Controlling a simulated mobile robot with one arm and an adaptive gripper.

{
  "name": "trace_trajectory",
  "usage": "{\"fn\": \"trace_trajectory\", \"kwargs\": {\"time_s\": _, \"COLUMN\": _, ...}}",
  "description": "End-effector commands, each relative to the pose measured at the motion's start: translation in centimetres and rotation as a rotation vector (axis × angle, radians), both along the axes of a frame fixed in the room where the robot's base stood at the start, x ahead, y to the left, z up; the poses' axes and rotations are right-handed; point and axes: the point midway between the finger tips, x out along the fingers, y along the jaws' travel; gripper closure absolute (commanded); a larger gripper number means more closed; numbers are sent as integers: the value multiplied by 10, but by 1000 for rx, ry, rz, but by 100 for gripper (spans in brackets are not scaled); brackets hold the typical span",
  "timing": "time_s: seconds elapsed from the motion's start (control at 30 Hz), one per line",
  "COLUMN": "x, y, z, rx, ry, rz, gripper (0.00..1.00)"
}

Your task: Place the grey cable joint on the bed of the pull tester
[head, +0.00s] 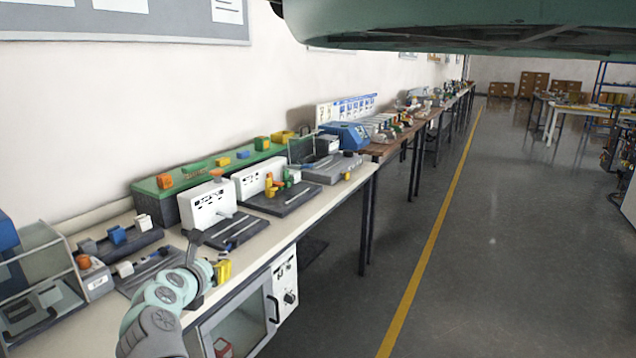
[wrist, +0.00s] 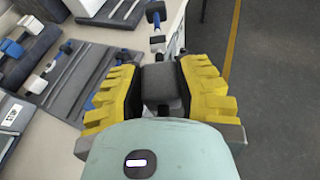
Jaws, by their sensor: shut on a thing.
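My gripper (wrist: 160,92) has yellow ribbed fingers and is shut on the grey cable joint (wrist: 162,84), a grey block between the fingers in the wrist view. A short piece with black, white and blue parts shows just beyond the block; I cannot tell if it is joined to it. In the head view my gripper (head: 222,272) is at the bench's front edge, and the joint cannot be made out there. White machines (head: 208,204) (head: 258,177) with dark slotted beds (head: 240,232) (head: 283,199) stand beyond it. I cannot tell which is the pull tester.
A dark slotted bed (wrist: 80,82) lies left of my gripper in the wrist view. A green case (head: 160,205) with coloured blocks runs along the wall. A blue machine (head: 345,134) stands farther along. A clear-sided box (head: 40,262) is at the left. The aisle floor (head: 480,220) is clear.

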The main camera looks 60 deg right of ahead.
Motion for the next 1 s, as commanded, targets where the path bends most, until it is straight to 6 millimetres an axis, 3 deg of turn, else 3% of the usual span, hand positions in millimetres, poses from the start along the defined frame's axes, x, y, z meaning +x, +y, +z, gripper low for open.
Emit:
{"fn": "trace_trajectory", "kwargs": {"time_s": 0.03, "x": 15, "y": 24, "z": 20, "rx": 1, "ry": 0, "rz": 73, "gripper": 100}}
{"fn": "trace_trajectory", "kwargs": {"time_s": 0.3, "x": 68, "y": 157, "z": 79, "rx": 4, "ry": 4, "rz": 453, "gripper": 100}}
{"fn": "trace_trajectory", "kwargs": {"time_s": 0.5, "x": 78, "y": 257, "z": 120, "rx": 3, "ry": 4, "rz": 725, "gripper": 100}}
{"fn": "trace_trajectory", "kwargs": {"time_s": 0.6, "x": 75, "y": 296, "z": 134, "rx": 4, "ry": 7, "rz": 831, "gripper": 100}}
{"fn": "trace_trajectory", "kwargs": {"time_s": 0.8, "x": 66, "y": 351, "z": 158, "rx": 0, "ry": 5, "rz": 984, "gripper": 100}}
{"fn": "trace_trajectory", "kwargs": {"time_s": 1.0, "x": 56, "y": 383, "z": 178, "rx": -5, "ry": 3, "rz": 1075, "gripper": 100}}
